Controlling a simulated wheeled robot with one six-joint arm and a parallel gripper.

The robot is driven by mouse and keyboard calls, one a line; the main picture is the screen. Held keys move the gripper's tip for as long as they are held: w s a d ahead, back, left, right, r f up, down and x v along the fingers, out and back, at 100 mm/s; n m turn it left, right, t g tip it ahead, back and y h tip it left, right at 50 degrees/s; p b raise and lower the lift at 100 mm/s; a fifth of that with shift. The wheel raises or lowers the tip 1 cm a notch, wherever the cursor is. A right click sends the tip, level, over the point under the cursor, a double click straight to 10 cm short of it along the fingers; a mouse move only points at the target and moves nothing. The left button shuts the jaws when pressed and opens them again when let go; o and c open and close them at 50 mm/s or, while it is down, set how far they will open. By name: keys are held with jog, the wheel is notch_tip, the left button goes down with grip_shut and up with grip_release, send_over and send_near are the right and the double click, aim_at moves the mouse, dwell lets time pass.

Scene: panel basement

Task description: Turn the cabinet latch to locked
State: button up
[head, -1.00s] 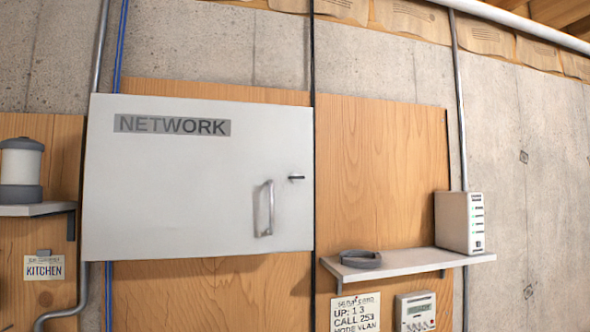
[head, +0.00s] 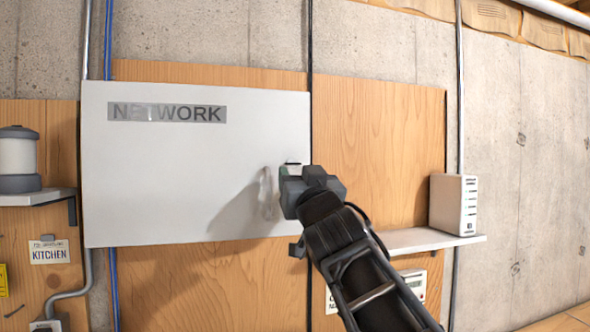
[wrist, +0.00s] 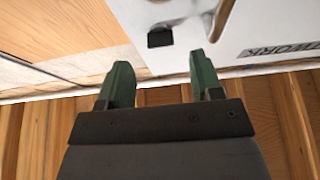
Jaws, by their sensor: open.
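The white cabinet (head: 150,170) marked NETWORK hangs on the wooden panel with its door shut. Its latch (head: 292,163) is a small dark piece near the door's right edge, partly hidden by my gripper in the head view; what shows looks horizontal. In the wrist view the latch (wrist: 160,38) is a dark block just beyond the gap between my green fingers. My gripper (head: 289,171) is in front of the door at the latch, open and empty; its spread fingers also show in the wrist view (wrist: 160,72). I cannot tell whether they touch anything.
The door's grey bar handle (head: 266,192) is just left of my gripper, and close by in the wrist view (wrist: 222,16). A shelf (head: 415,241) with a white network box (head: 453,204) is to the right. A left shelf (head: 40,197) holds a lantern-like canister (head: 18,160).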

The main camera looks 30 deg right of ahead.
aim_at(294, 165)
jog(key=shift+x, duration=2.45)
jog(key=shift+c, duration=0.4)
jog(key=c, duration=0.9)
jog(key=shift+o, duration=0.2)
